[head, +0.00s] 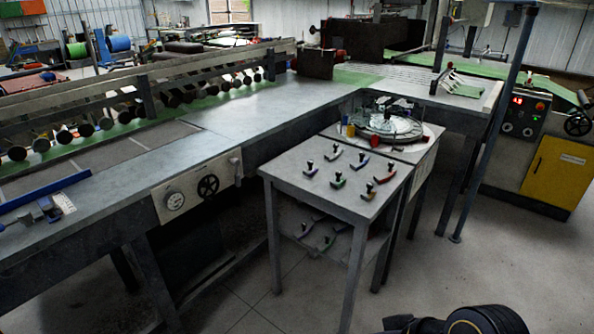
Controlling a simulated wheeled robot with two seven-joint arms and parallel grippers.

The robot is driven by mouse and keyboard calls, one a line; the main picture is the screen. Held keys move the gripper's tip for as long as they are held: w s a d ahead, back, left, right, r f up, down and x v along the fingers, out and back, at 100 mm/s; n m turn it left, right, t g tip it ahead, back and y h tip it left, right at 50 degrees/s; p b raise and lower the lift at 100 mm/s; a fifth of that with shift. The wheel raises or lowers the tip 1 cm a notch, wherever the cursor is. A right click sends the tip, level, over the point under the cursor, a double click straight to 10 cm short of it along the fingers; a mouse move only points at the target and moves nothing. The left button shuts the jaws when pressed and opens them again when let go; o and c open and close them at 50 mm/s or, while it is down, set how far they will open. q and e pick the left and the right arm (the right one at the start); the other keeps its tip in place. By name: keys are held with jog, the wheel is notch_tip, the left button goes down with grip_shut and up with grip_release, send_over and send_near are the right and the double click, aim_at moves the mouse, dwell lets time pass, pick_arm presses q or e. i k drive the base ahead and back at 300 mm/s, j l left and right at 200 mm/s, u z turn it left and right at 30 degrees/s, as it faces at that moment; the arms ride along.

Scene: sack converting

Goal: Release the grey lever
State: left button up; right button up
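A pale grey lever (235,164) stands at the right end of a light panel (198,186) on the front of the long bench. I cannot tell for sure which one is the task's grey lever. Neither of my grippers is in view; only a dark rounded part, probably mine, shows at the bottom right.
The long grey bench (225,125) runs behind the side table, with a roller row on it. A round turntable (385,127) stands behind the handles. A yellow cabinet (553,172) and a control box (523,115) are at right. The floor (450,270) at front right is clear.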

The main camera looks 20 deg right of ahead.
aim_at(235, 162)
jog(key=z, duration=0.2)
jog(key=i, duration=0.75)
jog(key=i+l+u, duration=0.15)
jog(key=i, duration=0.55)
